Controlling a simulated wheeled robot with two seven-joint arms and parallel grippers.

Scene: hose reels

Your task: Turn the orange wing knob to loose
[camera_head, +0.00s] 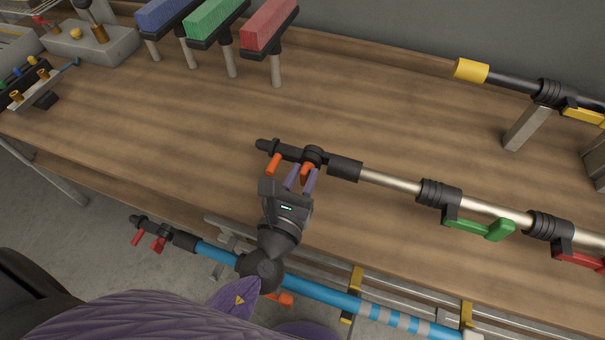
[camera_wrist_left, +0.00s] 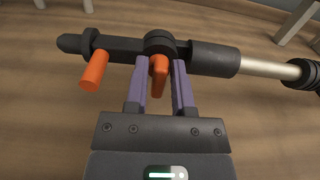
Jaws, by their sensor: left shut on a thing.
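The orange wing knob (camera_head: 306,170) is on a dark fitting (camera_head: 290,152) at the left end of a silver pole (camera_head: 390,183) over the wooden bench. In the left wrist view the knob (camera_wrist_left: 159,76) points down between the two purple fingers. My left gripper (camera_wrist_left: 160,82) is shut on it, its fingers on either side of the knob; it also shows in the head view (camera_head: 301,179). A second orange piece, a round peg (camera_wrist_left: 94,70), sticks out of the fitting to the left, outside the fingers. My right gripper is not in view.
Green (camera_head: 480,228) and red (camera_head: 578,258) levers sit along the pole to the right. A blue pole (camera_head: 320,291) runs along the bench's front. Blue, green and red blocks (camera_head: 268,25) stand on posts behind. The bench middle is clear.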

